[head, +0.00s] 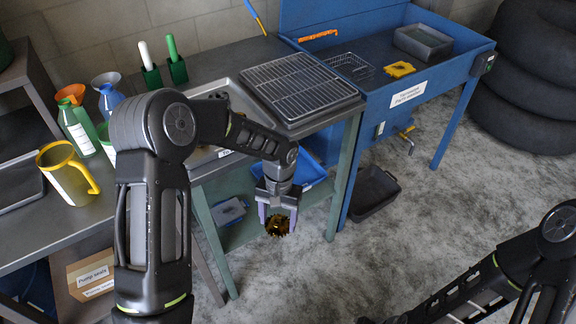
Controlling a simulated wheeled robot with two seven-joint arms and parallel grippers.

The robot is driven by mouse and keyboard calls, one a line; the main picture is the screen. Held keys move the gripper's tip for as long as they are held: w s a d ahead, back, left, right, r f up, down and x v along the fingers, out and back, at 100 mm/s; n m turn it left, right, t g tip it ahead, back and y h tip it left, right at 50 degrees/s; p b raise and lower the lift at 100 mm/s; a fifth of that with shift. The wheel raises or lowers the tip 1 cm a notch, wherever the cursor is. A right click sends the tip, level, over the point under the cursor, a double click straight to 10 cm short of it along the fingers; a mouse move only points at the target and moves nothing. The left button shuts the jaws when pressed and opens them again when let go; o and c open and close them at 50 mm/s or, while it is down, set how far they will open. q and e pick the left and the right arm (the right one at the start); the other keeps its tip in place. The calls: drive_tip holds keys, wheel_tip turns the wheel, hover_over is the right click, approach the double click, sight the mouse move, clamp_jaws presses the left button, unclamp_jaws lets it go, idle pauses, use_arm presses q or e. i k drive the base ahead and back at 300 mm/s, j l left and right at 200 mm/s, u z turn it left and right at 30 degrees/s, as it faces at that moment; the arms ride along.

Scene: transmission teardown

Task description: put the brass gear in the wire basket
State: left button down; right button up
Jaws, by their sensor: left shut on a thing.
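The brass gear (277,226) is a small dark-gold toothed wheel. My left gripper (277,212) points down and is shut on it, holding it in the air in front of the steel bench. The wire basket (347,66) is a small mesh basket inside the blue wash station, behind and to the right of my left gripper. The basket looks empty, though its inside is small to make out. My right arm shows at the lower right, but its gripper cannot be made out.
A wire rack tray (299,88) lies on the bench between my left arm and the blue wash station (403,93). An orange-yellow part (399,69) and a grey tub (423,42) are beside the basket. A black bin (374,192) stands on the floor.

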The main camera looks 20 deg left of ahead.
sight(346, 68)
drive_tip(key=i+l, duration=0.6)
drive_tip(key=l, duration=0.15)
drive_tip(key=i+l, duration=1.25)
drive_tip(key=l, duration=0.2)
